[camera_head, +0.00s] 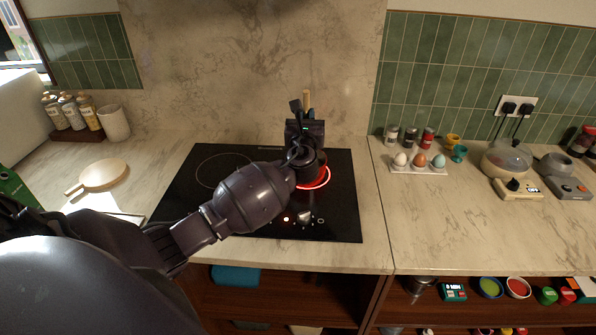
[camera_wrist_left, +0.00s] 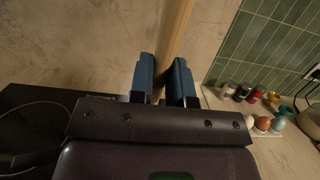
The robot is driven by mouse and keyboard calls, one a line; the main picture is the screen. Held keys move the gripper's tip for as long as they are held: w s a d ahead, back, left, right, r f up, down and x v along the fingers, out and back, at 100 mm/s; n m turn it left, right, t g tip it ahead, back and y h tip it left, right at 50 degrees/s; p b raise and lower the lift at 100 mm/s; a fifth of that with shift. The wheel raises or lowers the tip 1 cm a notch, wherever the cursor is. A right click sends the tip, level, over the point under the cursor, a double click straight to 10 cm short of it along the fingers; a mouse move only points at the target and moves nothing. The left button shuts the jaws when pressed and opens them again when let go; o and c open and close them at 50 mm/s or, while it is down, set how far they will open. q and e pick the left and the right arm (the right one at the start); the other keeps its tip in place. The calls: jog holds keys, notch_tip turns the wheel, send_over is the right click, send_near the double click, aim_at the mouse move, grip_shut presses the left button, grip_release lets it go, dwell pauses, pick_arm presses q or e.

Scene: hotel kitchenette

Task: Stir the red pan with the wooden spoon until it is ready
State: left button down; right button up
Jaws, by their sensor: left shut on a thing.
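My left gripper (camera_head: 305,128) is over the black cooktop, on the right burner side. In the left wrist view its two blue fingers (camera_wrist_left: 165,82) are shut on the wooden spoon (camera_wrist_left: 176,35), whose handle rises between them. The spoon's top (camera_head: 306,98) shows above the gripper in the head view. The spoon's lower end is hidden. Below the gripper a dark red pan (camera_head: 323,166) shows only in part, on a burner that glows red. My arm and gripper hide the rest of the pan and what is in it. My right gripper is not in view.
The cooktop (camera_head: 345,215) has a free left burner. A pale round board (camera_head: 103,174), a bottle rack (camera_head: 77,133) and a utensil pot (camera_head: 114,123) stand left. An egg tray (camera_head: 418,168), spice jars (camera_head: 410,136) and an egg cooker (camera_head: 507,160) stand right. The right counter front is clear.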

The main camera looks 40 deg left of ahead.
aim_at(306, 99)
pick_arm(q)
jog(key=shift+s+d+r, duration=0.1)
jog(key=shift+s+r, duration=0.05)
jog(key=shift+r, duration=0.75)
jog(key=shift+s+d+r, duration=0.1)
jog(key=shift+s+r, duration=0.05)
jog(key=shift+r, duration=0.7)
jog(key=shift+s+d+r, duration=0.1)
jog(key=shift+s+r, duration=0.05)
jog(key=shift+r, duration=3.25)
